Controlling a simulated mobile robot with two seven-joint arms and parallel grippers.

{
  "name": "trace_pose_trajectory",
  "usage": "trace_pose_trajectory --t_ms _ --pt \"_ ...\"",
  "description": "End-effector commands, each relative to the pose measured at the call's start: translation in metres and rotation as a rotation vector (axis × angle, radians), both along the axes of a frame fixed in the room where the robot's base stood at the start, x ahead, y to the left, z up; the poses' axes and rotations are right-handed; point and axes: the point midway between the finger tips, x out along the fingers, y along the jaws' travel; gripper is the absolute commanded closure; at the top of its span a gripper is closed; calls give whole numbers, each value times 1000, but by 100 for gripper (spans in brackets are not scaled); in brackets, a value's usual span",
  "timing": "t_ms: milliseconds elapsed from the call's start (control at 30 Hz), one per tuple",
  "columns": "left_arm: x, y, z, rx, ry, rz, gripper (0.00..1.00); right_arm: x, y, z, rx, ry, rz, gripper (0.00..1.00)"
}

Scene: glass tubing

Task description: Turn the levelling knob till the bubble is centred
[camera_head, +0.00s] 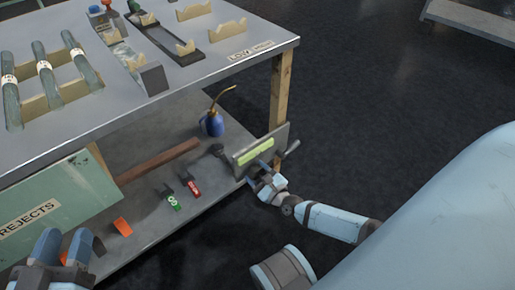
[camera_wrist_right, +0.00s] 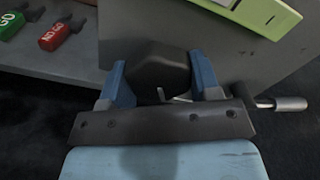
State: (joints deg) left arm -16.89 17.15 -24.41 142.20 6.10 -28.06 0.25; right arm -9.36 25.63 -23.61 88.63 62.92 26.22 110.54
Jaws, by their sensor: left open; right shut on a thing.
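The level is a yellow-green bar (camera_head: 255,151) on a grey plate at the right end of the lower shelf. Its edge also shows at the top of the right wrist view (camera_wrist_right: 262,12). I cannot make out the bubble. The levelling knob (camera_wrist_right: 162,72) is dark and faceted, and sits between the blue fingers in the right wrist view. My right gripper (camera_head: 262,181) is shut on it, below the green bar. In the head view the gripper hides the knob. My left gripper (camera_head: 66,250) is open at the lower left, beside the shelf's front edge.
A metal lever (camera_wrist_right: 282,104) sticks out right of the knob. A red NO GO piece (camera_head: 194,188), a green GO piece (camera_head: 174,203), an orange piece (camera_head: 122,227) and a blue oil can (camera_head: 212,124) are on the shelf. The tabletop (camera_head: 215,66) overhangs it.

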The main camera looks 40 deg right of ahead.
Motion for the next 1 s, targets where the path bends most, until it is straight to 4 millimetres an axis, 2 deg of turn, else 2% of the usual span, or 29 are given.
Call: trace_pose_trajectory --t_ms 167,200,300,667,767,1000 --pt "0 0 -1 1 3 0 57 2 0 2 -1 -4 -1 66" --pt "0 0 -1 0 4 0 57 2 0 2 -1 -5 -1 41" --pt "0 0 -1 0 5 0 57 2 0 2 -1 -4 -1 20" --pt "-1 0 2 -4 8 0 57 -5 -1 1 -2 0 1 20" --pt "-1 -1 5 -11 21 -3 57 -19 -2 2 -2 1 0 20" --pt "-9 -5 4 -59 107 -8 57 -73 -6 3 -2 3 2 20"
